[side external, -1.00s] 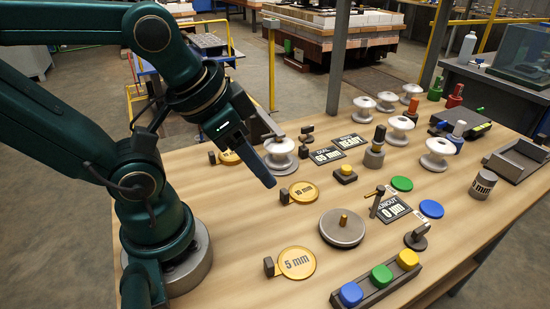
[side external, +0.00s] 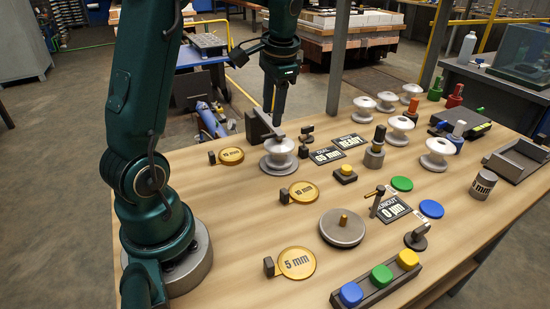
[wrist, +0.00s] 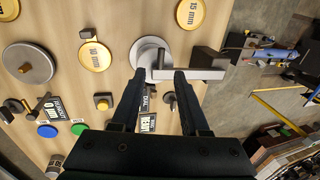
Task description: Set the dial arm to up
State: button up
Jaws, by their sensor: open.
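The dial arm, a flat grey bar (side external: 277,134), reaches from a dark upright block (side external: 257,126) over a white spool-shaped insulator (side external: 280,150) on a round grey base. In the wrist view the bar (wrist: 198,74) lies level across the picture, its end over the insulator's disc (wrist: 145,52). My gripper (side external: 273,112) points down above the bar, close to the block. In the wrist view my gripper's two fingers (wrist: 160,73) are apart with nothing held, their tips near the bar. I cannot tell whether they touch it.
Gold weights stand nearby, marked 10 mm (side external: 303,191) and 5 mm (side external: 296,262), with another (side external: 231,156) left of the insulator. Signs (side external: 326,156) and a yellow button (side external: 345,173) lie to its right. More insulators (side external: 397,128) stand further right.

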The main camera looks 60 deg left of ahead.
aim_at(268, 135)
jog(key=shift+s+a+f, duration=0.15)
jog(key=shift+a+f, duration=0.05)
jog(key=shift+f, duration=0.25)
jog(key=shift+x, duration=2.25)
grip_shut()
jog(key=shift+d, duration=0.1)
